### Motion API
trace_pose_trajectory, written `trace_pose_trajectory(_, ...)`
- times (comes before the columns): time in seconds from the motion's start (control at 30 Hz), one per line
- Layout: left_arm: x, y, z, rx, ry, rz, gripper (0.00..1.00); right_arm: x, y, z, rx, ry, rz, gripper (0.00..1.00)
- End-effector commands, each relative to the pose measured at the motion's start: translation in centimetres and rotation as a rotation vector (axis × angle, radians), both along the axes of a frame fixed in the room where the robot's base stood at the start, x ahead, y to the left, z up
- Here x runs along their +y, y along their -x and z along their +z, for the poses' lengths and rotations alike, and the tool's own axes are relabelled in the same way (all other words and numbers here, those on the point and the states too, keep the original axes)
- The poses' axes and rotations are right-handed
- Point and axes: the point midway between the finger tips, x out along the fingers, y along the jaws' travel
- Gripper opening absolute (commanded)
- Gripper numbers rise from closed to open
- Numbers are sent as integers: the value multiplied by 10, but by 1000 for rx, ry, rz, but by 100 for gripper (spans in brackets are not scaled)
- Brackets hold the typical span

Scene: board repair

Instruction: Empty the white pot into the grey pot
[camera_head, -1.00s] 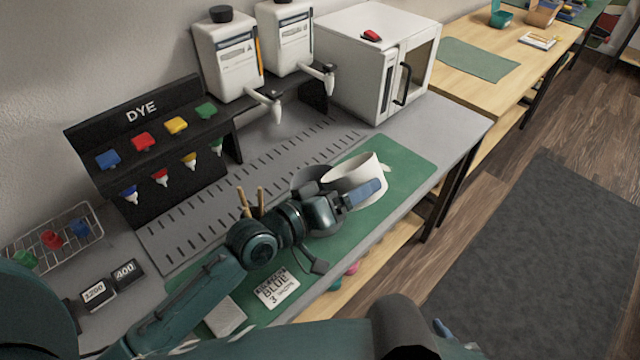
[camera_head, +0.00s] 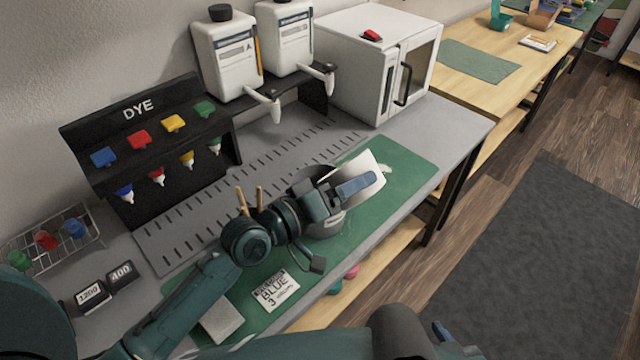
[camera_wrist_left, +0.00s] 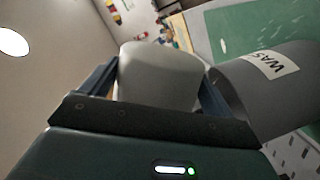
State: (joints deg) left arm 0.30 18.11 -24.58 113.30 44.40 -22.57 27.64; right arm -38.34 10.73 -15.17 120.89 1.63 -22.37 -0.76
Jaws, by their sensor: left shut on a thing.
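My left gripper (camera_head: 352,192) is shut on the white pot (camera_head: 366,168), which is tipped steeply over on its side. The white pot also fills the middle of the left wrist view (camera_wrist_left: 160,75), between the two fingers. The grey pot (camera_head: 325,228) stands on the green mat under and behind my left gripper, mostly hidden by it. In the left wrist view the grey pot (camera_wrist_left: 285,100), with a white label, is close beside the white pot. The inside of both pots and any flow between them are hidden. A blue part of my right gripper (camera_head: 442,330) shows at the bottom edge.
Behind are a black dye rack (camera_head: 150,150), two white dispensers (camera_head: 225,60) and a white oven (camera_head: 350,60). The bench's right end is clear.

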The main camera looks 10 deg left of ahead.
Motion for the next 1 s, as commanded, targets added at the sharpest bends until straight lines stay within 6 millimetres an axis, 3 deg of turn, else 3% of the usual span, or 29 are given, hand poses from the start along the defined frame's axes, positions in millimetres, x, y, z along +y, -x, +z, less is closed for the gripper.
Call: trace_pose_trajectory(1.0,15,-10,6,58,93,0,59,3,-1,0,-7,-10,-1,36)
